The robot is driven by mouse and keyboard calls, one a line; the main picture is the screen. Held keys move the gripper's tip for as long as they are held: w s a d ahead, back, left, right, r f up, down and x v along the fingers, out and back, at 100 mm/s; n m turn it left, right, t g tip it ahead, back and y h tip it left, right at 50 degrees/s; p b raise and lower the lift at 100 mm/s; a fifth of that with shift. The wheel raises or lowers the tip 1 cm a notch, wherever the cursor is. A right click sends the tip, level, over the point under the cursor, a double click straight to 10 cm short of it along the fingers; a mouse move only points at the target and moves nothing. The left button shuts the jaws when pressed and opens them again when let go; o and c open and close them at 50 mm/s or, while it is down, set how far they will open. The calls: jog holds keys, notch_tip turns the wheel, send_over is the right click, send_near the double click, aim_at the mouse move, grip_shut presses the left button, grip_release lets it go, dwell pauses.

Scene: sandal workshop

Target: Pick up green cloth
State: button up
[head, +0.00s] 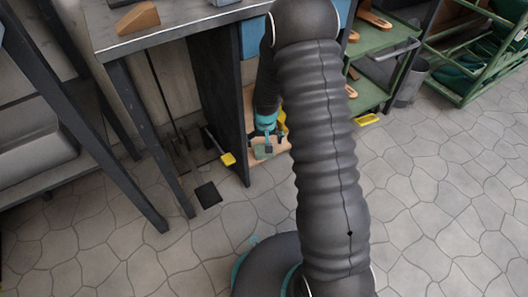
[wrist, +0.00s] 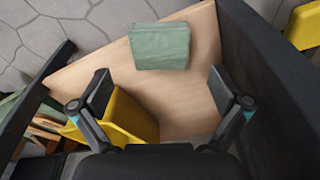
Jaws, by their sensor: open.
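The green cloth (wrist: 160,46) is a folded, roughly square pad lying flat on a light wooden shelf board (wrist: 190,95) near its edge. In the head view the cloth (head: 263,152) shows small, low in the bench's shelf bay, partly covered by my gripper (head: 266,138). In the wrist view my gripper (wrist: 165,95) is open, its two dark fingers apart and empty. The cloth lies beyond the fingertips, a little above the middle of the gap in the picture. I cannot tell the height of the fingers above the board.
A yellow container (wrist: 128,118) stands on the board beside and partly under the left finger. A dark upright panel (wrist: 275,75) bounds the bay on the right. A workbench (head: 180,22) stands above, and a green shelf cart (head: 375,92) stands to the right. Tiled floor is open in front.

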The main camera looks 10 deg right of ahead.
jog(key=f, duration=0.5)
jog(key=shift+w+f+b, duration=0.15)
jog(key=shift+w+b, duration=0.25)
jog(key=c, duration=1.1)
jog(key=shift+r, duration=0.5)
jog(key=r, duration=0.2)
jog(key=d+r+p, duration=0.1)
jog(key=r, duration=0.1)
jog(key=s+d+r+p, duration=0.1)
jog(key=s+d+r, duration=0.1)
jog(key=d+r, duration=0.4)
jog(key=d, duration=0.4)
jog(key=shift+s+d, duration=0.2)
jog(key=shift+s, duration=0.1)
